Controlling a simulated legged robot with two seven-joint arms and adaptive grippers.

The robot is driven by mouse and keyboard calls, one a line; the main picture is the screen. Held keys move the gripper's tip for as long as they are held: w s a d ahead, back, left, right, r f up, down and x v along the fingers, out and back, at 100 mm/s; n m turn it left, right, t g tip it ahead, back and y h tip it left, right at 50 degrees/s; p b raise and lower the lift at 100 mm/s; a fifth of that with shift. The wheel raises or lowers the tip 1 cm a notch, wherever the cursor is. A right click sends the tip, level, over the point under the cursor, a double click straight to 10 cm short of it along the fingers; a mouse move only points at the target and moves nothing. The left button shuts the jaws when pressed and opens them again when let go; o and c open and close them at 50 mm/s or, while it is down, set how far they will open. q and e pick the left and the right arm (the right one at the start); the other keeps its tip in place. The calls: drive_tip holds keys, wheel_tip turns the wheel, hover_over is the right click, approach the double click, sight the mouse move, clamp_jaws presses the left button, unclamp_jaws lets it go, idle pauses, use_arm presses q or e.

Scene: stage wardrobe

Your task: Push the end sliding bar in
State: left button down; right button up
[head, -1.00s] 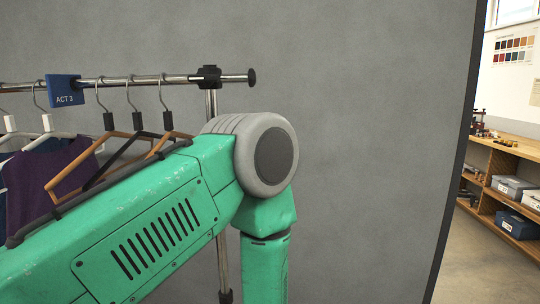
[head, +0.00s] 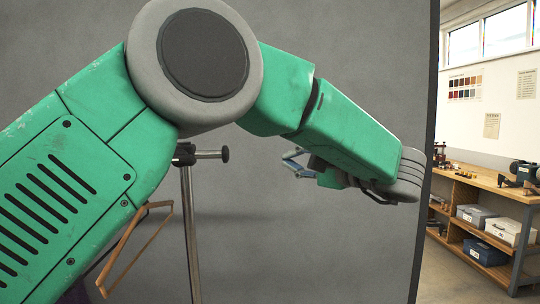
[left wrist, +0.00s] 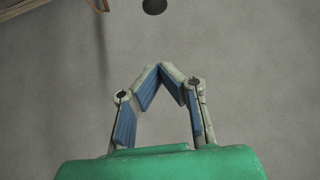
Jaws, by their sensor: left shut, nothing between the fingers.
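The end sliding bar (head: 208,155) is a short chrome tube in the head view, with a black round end cap (head: 224,154). It sticks out to the right of the black collar (head: 184,153) on the rack's post. My left gripper (head: 287,160) is shut and empty, to the right of the cap at nearly the same height, pointing left, with a clear gap between. In the left wrist view my left fingertips (left wrist: 160,68) meet in a point, and the dark cap (left wrist: 154,6) shows beyond them at the top edge. My left arm hides most of the rack. My right gripper is not in view.
The chrome upright post (head: 192,235) stands below the collar. A wooden hanger (head: 140,238) hangs left of it, partly behind my arm. A grey wall (head: 330,245) is behind. A workbench (head: 480,180) with boxes is at the far right.

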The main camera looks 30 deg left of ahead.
use_arm(q)
drive_tip(key=p, duration=0.1)
approach(228, 155)
drive_tip(key=w+a, duration=0.5)
drive_tip(key=a, duration=0.1)
drive_tip(key=s+a+p, duration=0.2)
drive_tip(key=a, duration=0.1)
drive_tip(key=shift+s+a, duration=0.25)
drive_tip(key=shift+s, duration=0.1)
drive_tip(key=shift+s+a+p, duration=0.35)
drive_tip(key=shift+s+p, duration=0.15)
drive_tip(key=shift+p, duration=0.15)
drive_tip(key=shift+d, duration=0.15)
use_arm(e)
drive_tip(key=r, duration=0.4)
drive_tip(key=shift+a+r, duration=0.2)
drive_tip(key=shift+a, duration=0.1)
use_arm(q)
drive_tip(key=shift+f, duration=0.1)
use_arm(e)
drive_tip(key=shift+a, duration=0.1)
